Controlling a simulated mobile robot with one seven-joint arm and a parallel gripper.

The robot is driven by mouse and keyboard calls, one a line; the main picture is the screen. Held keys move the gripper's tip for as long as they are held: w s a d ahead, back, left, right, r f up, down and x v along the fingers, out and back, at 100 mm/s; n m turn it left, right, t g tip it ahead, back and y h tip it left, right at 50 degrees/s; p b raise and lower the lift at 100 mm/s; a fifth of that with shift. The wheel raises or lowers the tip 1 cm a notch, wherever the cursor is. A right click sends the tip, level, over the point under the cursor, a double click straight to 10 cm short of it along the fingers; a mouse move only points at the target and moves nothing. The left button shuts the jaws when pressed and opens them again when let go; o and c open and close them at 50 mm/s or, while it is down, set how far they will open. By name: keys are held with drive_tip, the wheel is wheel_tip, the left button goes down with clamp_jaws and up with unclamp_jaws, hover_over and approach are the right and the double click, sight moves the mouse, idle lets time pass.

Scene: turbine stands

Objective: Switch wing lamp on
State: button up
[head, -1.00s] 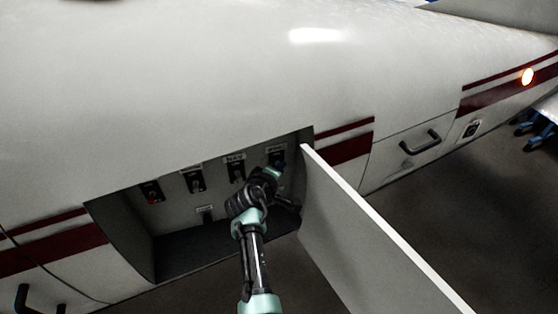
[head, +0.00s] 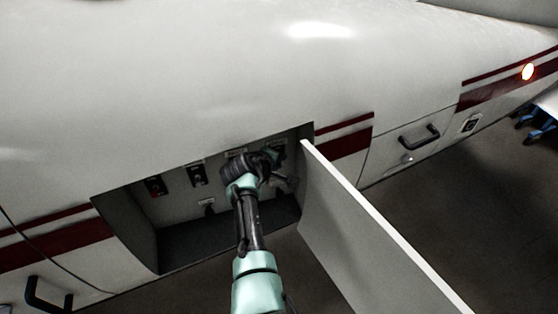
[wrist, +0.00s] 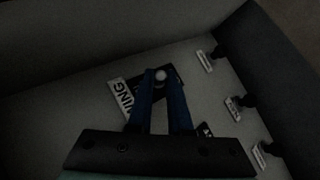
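The wing switch sits in the open panel recess. In the wrist view its label (wrist: 122,95) reads "WING", and a small pale round knob (wrist: 161,75) shows between my fingertips. My gripper (wrist: 160,82) has two blue fingers with a narrow gap on either side of the knob; I cannot tell whether they touch it. In the head view my gripper (head: 276,160) is at the right end of the switch row, and my wrist hides part of the row. The switch's lever position is not clear.
Other dark switches (head: 198,174) and (head: 154,186) line the recess's back wall to the left, with a lower one (head: 208,206). The open panel door (head: 365,225) stands close on the right.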

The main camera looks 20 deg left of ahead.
drive_tip(key=o, duration=0.4)
drive_tip(key=shift+b+v, duration=0.75)
drive_tip(key=shift+v, duration=5.75)
drive_tip(key=shift+f, duration=0.1)
